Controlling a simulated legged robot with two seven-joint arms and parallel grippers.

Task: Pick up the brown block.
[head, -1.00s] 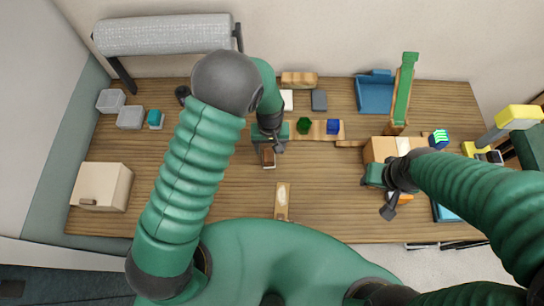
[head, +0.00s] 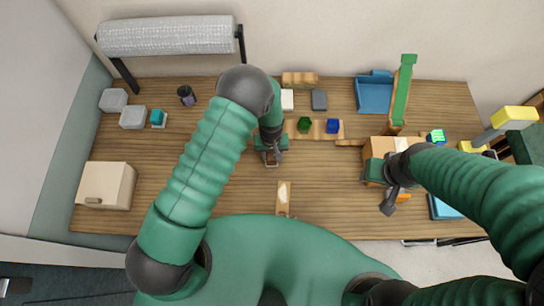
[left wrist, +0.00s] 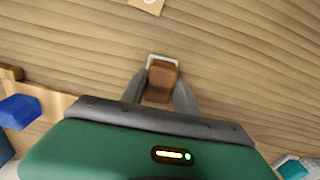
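The brown block (left wrist: 162,82) stands on a small white pad (left wrist: 163,58), between the two grey fingers of my left gripper (left wrist: 161,84) in the left wrist view. The fingers are apart, one on each side of the block; I see no clear grip on it. In the head view the left gripper (head: 271,155) is low over the brown block (head: 270,159) and partly hides it. My right gripper (head: 390,205) is at the right of the table beside an orange-tan box; its finger opening is not clear.
A wooden strip holds a green block (head: 305,124) and a blue block (head: 333,126), just right of the left gripper. A wooden piece (head: 283,196) lies nearer me. A cream box (head: 106,184) stands at left. The table between the cream box and left gripper is mostly free.

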